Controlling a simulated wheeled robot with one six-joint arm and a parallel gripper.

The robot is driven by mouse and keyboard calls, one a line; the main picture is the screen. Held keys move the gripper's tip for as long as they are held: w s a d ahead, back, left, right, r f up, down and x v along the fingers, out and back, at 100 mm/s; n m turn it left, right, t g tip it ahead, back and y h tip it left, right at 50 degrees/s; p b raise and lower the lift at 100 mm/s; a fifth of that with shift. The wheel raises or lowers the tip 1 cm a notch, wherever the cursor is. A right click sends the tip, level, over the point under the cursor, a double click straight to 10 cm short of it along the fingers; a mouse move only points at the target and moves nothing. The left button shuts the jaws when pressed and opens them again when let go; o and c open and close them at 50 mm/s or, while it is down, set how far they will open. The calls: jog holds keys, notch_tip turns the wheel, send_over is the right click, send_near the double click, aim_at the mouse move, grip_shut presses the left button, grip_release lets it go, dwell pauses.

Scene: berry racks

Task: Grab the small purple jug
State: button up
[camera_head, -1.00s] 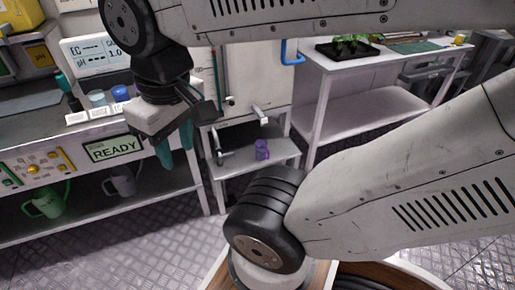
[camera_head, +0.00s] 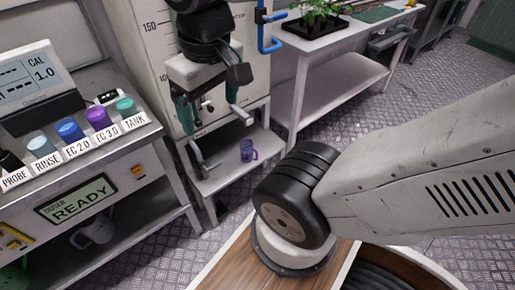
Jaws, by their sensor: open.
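The small purple jug (camera_head: 247,151) stands upright on a low metal shelf (camera_head: 222,178) below the white tank, its handle toward the right. My gripper (camera_head: 196,118) hangs open and empty, with teal fingers pointing down. In the picture it is above and to the left of the jug, clearly apart from it. How far it is from the jug in depth is hard to tell.
Taps stick out near the shelf, one (camera_head: 240,110) above the jug and one (camera_head: 204,158) to its left. A bench with labelled cups (camera_head: 69,129) stands at left. A white table (camera_head: 318,40) with a plant tray is at back right. Patterned floor (camera_head: 420,110) is open on the right.

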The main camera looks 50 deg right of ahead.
jog(key=w+d+f+m+h, duration=0.1)
jog(key=w+d+f+m, duration=0.2)
jog(key=w+d+f, duration=1.65)
jog(key=d+f, duration=0.6)
jog(key=f, duration=0.5)
jog(key=m+t+h, duration=0.2)
jog(key=t+h, duration=0.2)
jog(key=t, duration=0.7)
send_near(244, 142)
jog(key=shift+s+a, duration=0.15)
jog(key=shift+s, duration=0.4)
jog(key=shift+w, duration=0.1)
jog(key=x, duration=0.7)
jog(key=shift+w, duration=0.3)
jog(key=c, duration=1.7)
